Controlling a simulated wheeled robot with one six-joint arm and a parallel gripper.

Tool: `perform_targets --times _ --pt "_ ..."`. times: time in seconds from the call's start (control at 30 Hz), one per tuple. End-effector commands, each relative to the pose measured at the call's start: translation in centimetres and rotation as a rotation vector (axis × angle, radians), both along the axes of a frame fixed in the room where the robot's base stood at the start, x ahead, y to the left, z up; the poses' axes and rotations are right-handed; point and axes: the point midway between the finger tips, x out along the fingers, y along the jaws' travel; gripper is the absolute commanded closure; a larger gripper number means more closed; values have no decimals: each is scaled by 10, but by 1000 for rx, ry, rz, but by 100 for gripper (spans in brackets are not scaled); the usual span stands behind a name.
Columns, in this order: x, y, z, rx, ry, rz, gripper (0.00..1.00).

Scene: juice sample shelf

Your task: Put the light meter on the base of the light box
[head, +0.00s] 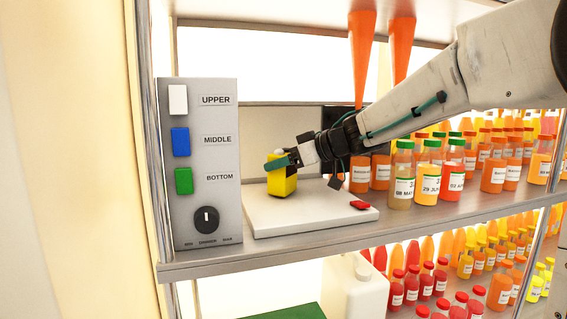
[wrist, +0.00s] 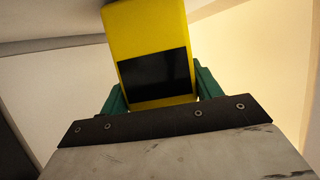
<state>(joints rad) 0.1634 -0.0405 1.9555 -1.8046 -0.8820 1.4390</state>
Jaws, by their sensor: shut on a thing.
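The light meter (head: 283,183) is a yellow block, upright, over the left rear part of the white light box base (head: 310,220). Its lower end appears at the base's surface, but I cannot tell whether it touches. My gripper (head: 280,162) is shut on the meter's upper part, reaching in from the right. In the wrist view the yellow meter (wrist: 145,30), with its black screen, sits between the green fingers.
A grey control panel (head: 205,150) with white, blue and green switches and a knob stands left of the base. A small red object (head: 360,205) lies on the base's right side. Juice bottles (head: 428,182) stand close to the right. The base's front middle is clear.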

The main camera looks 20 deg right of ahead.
Motion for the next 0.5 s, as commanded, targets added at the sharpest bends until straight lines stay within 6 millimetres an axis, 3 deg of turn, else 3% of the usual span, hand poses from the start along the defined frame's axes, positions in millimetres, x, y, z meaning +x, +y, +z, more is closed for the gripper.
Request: perform_targets --times 0.37,0.4,0.47,0.5 --pt "0 0 -4 0 0 0 68" --pt "0 0 -5 -1 1 0 34" --pt "0 0 -5 0 0 0 17" --pt "0 0 -5 0 0 0 15"
